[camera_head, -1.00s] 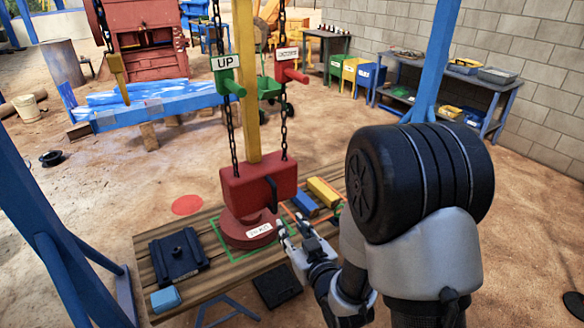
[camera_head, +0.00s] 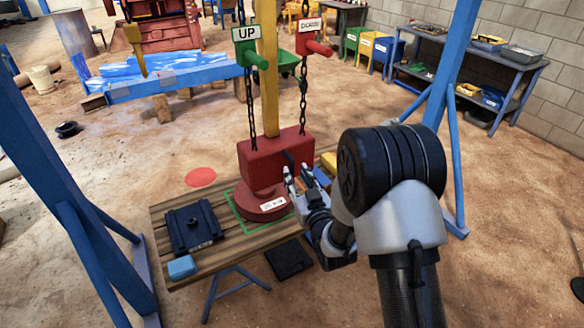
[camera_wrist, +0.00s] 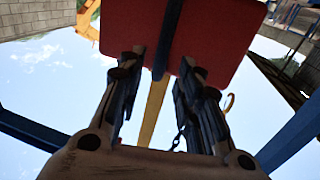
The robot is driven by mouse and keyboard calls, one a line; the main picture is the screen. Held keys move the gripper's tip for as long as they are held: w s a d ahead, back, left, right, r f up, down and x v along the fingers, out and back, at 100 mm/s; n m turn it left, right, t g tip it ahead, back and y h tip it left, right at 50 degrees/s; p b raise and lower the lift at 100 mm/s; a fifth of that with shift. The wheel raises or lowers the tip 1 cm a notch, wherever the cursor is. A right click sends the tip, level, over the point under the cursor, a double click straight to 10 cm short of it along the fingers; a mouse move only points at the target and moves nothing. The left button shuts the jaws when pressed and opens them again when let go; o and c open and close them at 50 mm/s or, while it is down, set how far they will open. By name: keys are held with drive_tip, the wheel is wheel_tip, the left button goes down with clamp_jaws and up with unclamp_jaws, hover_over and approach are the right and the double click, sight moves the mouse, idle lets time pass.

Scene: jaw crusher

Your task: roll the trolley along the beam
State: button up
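A red block (camera_head: 270,157) with a dark upright handle (camera_head: 287,160) hangs on two chains over a round red weight (camera_head: 262,207) with a white label. The weight is at a green square outline on the wooden table. A yellow bar (camera_head: 268,70) rises behind the block; it also shows in the wrist view (camera_wrist: 153,110). I cannot make out a separate trolley. My gripper (camera_head: 296,172) is in front of the block's right half. In the wrist view my gripper (camera_wrist: 160,78) is open, fingers apart, with the dark handle (camera_wrist: 168,40) ahead between them; contact is not visible.
Green UP (camera_head: 248,45) and red DOWN (camera_head: 312,38) handles hang above. Blue frame legs (camera_head: 455,100) stand at both sides. Sandy ground at right is mostly clear.

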sight(293, 168)
drive_tip(key=x, duration=0.5)
drive_tip(key=shift+c, duration=0.4)
clamp_jaws()
